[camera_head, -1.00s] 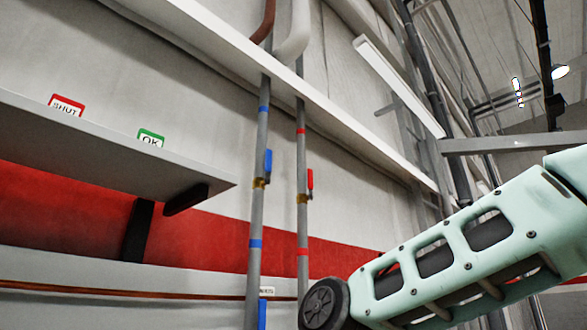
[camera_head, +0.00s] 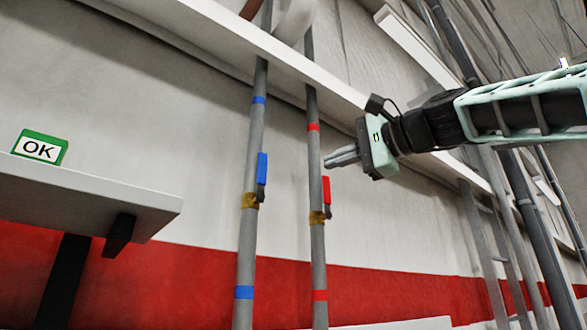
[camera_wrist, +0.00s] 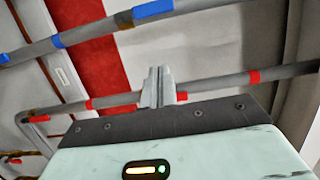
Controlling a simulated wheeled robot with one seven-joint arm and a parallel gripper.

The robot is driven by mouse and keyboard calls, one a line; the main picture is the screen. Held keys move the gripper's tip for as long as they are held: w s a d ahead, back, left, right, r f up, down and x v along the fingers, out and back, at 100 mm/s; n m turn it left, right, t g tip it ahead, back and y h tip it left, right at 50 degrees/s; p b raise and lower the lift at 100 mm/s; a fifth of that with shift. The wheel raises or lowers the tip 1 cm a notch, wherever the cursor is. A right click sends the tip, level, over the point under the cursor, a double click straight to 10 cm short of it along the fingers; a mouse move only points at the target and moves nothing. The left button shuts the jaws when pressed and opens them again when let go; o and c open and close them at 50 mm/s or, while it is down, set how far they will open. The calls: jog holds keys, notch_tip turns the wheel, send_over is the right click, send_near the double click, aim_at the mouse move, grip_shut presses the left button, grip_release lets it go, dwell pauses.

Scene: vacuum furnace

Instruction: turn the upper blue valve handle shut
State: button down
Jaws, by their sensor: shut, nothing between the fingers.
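The upper blue valve handle (camera_head: 262,168) stands upright along the left grey pipe (camera_head: 247,222), just above a brass valve body (camera_head: 250,201). My gripper (camera_head: 328,160) is shut and empty, its fingers pointing left. In the picture it lies right of the blue handle, close to the red-banded pipe and above the red handle (camera_head: 326,190). In the wrist view the fingers (camera_wrist: 158,72) are together in front of the red-banded pipe (camera_wrist: 215,84). The blue handle (camera_wrist: 153,9) shows there at the top edge, apart from the fingers.
The red-banded pipe (camera_head: 318,255) runs beside the blue-banded one. A grey shelf (camera_head: 90,188) with a green OK sign (camera_head: 40,147) juts out at left. A white ledge (camera_head: 215,32) crosses above the handles. A blue piece (camera_wrist: 3,58) shows at the wrist view's left edge.

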aim_at(262, 177)
jog(key=shift+d+r, duration=0.1)
jog(key=shift+r, duration=0.2)
jog(key=w+a+p, duration=0.4)
jog(key=a+p, duration=0.2)
jog(key=a, duration=0.4)
jog(key=shift+w+a+p, duration=0.2)
jog(key=shift+a+p, duration=0.15)
jog(key=shift+a, duration=0.05)
jog(key=shift+w, duration=0.1)
